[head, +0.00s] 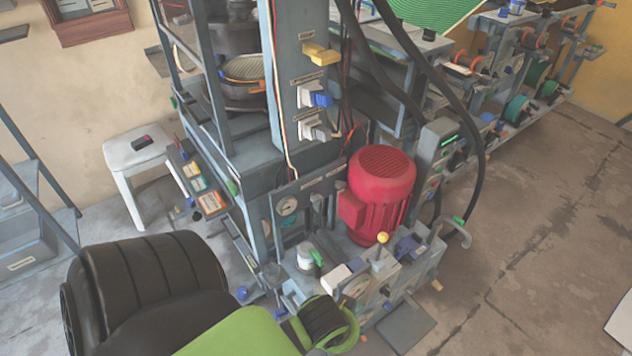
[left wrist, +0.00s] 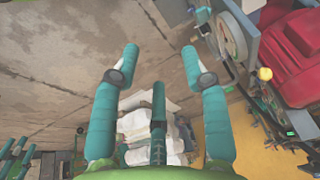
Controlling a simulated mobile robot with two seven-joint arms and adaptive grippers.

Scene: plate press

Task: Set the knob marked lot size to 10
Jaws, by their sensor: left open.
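No knob that I can read as lot size shows; the labels are too small to read. On the press's lower front panel in the head view there is a round pale dial (head: 357,287) and a small dark knob (head: 385,291). A grey round wheel or dial (left wrist: 230,37) shows at the upper right of the left wrist view; I cannot tell if it is the same dial. My left gripper (left wrist: 159,52) is open, its teal fingers wide apart with nothing between the tips. In the head view my left arm reaches in from the lower left and its fingers cannot be made out. My right gripper is out of view.
A red motor (head: 381,190) stands behind the panel, and a yellow-ball lever (head: 382,239) sticks up at the panel. Black hoses (head: 478,110) hang at the right. A white stool (head: 138,156) stands left. The floor at the right (head: 545,235) is clear.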

